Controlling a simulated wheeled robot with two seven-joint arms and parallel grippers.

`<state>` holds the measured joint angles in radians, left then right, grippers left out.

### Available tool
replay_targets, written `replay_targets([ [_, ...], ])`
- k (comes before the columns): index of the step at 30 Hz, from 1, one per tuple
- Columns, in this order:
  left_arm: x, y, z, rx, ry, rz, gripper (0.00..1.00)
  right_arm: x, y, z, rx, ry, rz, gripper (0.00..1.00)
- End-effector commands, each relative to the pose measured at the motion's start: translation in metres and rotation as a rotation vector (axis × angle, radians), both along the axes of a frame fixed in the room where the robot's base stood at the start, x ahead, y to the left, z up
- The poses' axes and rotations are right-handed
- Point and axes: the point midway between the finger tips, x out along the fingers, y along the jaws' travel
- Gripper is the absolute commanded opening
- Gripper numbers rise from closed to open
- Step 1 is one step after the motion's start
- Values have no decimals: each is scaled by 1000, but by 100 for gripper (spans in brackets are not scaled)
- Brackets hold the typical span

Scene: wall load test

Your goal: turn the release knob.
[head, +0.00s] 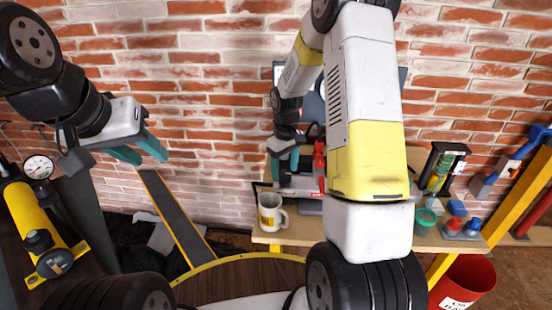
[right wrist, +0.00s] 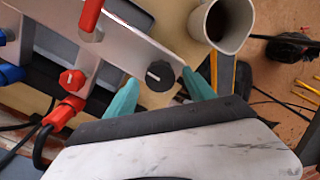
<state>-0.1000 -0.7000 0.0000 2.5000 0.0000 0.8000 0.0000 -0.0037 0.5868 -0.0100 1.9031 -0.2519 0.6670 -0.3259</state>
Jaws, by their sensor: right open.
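A round black knob with a white pointer line (right wrist: 160,75) is on a grey panel in the right wrist view. My right gripper (right wrist: 160,80) is open, its teal fingertips on either side of this knob in the picture; contact cannot be told. In the head view my right gripper (head: 286,163) is low over the workbench, partly hidden. Another black knob (head: 38,240) sits on a yellow pump (head: 38,222) with a gauge (head: 38,167) at the left. I cannot tell from labels which is the release knob. My left gripper (head: 139,154) is open and empty, up and right of the pump.
A mug with dark liquid (right wrist: 222,22) stands close to my right gripper; it shows on the bench in the head view (head: 270,213). Red plugs (right wrist: 65,112) and cables are on the panel. A red bucket (head: 463,283) is at the lower right.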

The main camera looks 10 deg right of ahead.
Motion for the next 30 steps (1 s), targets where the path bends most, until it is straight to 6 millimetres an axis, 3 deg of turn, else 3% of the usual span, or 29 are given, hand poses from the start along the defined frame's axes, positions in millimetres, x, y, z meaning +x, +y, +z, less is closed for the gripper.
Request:
replay_targets([
  [10, 0, 0, 0, 0, 0, 0, 36, 1, 0, 58, 0, -4, -1, 63],
  [15, 0, 0, 0, 0, 0, 0, 36, 1, 0, 69, 0, -2, 1, 63],
  [25, 0, 0, 0, 0, 0, 0, 36, 0, 0, 72, 1, -4, -1, 63],
  [28, 0, 0, 0, 0, 0, 0, 36, -5, 0, 86, 6, -24, -17, 63],
  [30, 0, 0, 0, 0, 0, 0, 36, -14, 1, 106, 15, -54, -41, 63],
])
